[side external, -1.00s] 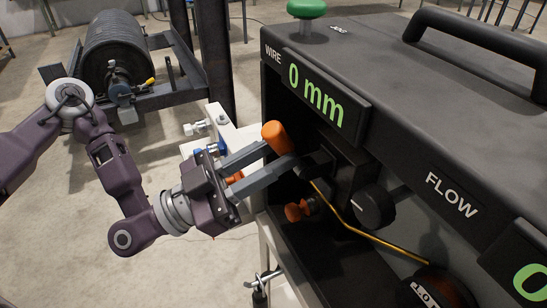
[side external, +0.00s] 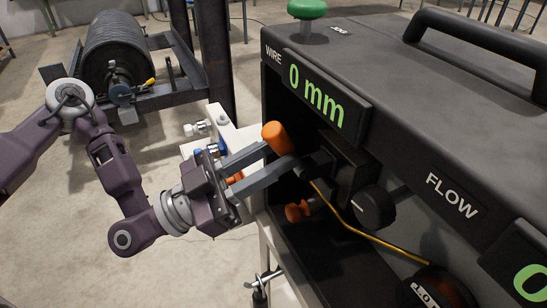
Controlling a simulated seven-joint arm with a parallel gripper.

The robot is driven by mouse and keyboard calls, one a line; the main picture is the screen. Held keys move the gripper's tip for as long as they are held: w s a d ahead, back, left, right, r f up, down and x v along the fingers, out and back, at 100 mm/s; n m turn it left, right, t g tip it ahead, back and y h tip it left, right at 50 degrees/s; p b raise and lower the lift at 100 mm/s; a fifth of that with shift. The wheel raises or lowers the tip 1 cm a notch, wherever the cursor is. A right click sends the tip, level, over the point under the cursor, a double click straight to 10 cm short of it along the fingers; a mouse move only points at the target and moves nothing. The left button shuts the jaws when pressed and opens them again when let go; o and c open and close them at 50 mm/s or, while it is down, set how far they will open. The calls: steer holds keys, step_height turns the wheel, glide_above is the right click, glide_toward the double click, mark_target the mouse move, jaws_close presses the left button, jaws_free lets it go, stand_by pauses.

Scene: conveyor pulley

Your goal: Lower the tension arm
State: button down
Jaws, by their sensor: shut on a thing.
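The tension arm has a thick orange handle (side external: 277,137) and stands at the mouth of the dark wire-feeder housing, below the "0 mm" display. The handle is tilted, its upper end toward the left. My gripper (side external: 279,156) reaches in from the left, with its two grey fingers on either side of the handle. It is shut on the handle. The fingers hide the handle's lower part, and its joint to the feed mechanism is in shadow.
An orange knob (side external: 297,211) sits below the fingers. A black knob (side external: 375,207) and a yellow wire (side external: 360,233) lie to the right inside the housing. The display panel (side external: 316,95) overhangs close above. A white bracket (side external: 222,130) stands behind my gripper.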

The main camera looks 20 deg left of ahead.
mark_target(292, 143)
steer(key=shift+s+d+g, duration=0.4)
steer(key=shift+s+g, duration=0.1)
steer(key=shift+w+d+r+g+y, duration=0.2)
steer(key=shift+d+r+g+y, duration=0.05)
steer(key=shift+r+g+y, duration=0.3)
steer(key=shift+w+d+r+g+y, duration=0.25)
steer(key=shift+g+y, duration=0.15)
steer(key=shift+y, duration=0.2)
steer(key=shift+w+d+r+g+y, duration=0.2)
steer(key=shift+g+y, duration=0.15)
steer(key=shift+y, duration=0.2)
steer(key=shift+w+d+r+g+y, duration=0.15)
steer(key=shift+w+d+g+y, duration=0.15)
steer(key=shift+y, duration=0.25)
steer(key=shift+w+d+r+g+y, duration=0.1)
steer(key=shift+w+d+g+y, duration=0.1)
steer(key=shift+g+y, duration=0.3)
steer(key=shift+w+d+n+g+y, duration=0.25)
steer(key=shift+w+d+g+y, duration=0.1)
steer(key=shift+g+y, duration=0.3)
steer(key=shift+w+d+n+g+y, duration=0.25)
steer(key=shift+w+d+g+y, duration=0.15)
steer(key=shift+y, duration=0.3)
steer(key=c, duration=1.1)
jaws_free()
steer(key=shift+f, duration=0.1)
steer(key=shift+c, duration=0.2)
steer(key=shift+w, duration=0.1)
